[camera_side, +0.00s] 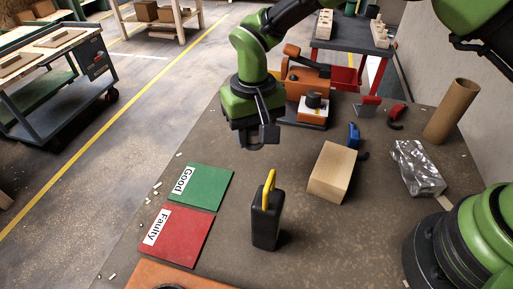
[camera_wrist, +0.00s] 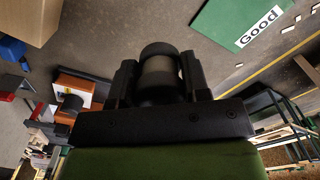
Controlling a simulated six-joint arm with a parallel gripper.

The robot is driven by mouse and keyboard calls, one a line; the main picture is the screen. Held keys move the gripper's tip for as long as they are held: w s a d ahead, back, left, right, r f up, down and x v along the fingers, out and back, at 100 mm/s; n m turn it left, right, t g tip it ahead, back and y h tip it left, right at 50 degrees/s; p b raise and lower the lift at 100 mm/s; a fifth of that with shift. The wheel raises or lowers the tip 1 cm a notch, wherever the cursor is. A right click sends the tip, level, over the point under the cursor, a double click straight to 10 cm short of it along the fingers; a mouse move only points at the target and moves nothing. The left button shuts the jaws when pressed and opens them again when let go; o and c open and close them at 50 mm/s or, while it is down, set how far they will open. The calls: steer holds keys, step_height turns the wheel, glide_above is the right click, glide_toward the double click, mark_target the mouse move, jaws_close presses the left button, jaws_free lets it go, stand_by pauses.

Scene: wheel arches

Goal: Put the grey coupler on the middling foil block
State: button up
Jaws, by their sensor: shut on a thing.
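My gripper (camera_side: 258,141) hangs above the table, left of the wooden block and higher than it. In the wrist view my gripper (camera_wrist: 160,76) is shut on a short round piece with a grey band and dark ends, the grey coupler (camera_wrist: 158,68). In the side view the coupler is mostly hidden by the dark fingers. One crumpled silver foil block (camera_side: 418,167) lies at the right of the table, well right of my gripper. I see no other foil block to compare its size with.
A wooden block (camera_side: 332,172) stands between my gripper and the foil block. A black item with a yellow handle (camera_side: 265,220) stands in front. Green Good (camera_side: 208,186) and red Faulty (camera_side: 180,233) plates lie left. A cardboard tube (camera_side: 452,111) stands behind the foil block.

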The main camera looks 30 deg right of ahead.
step_height(320, 180, up, 2)
steer(key=shift+d, duration=0.35)
steer(key=d+r+m, duration=0.1)
steer(key=d+m, duration=0.2)
steer(key=d, duration=0.6)
step_height(320, 180, up, 3)
steer(key=m, duration=1.2)
glide_above(418, 151)
steer(key=shift+m, duration=0.3)
step_height(418, 151, down, 10)
steer(key=shift+r, duration=0.1)
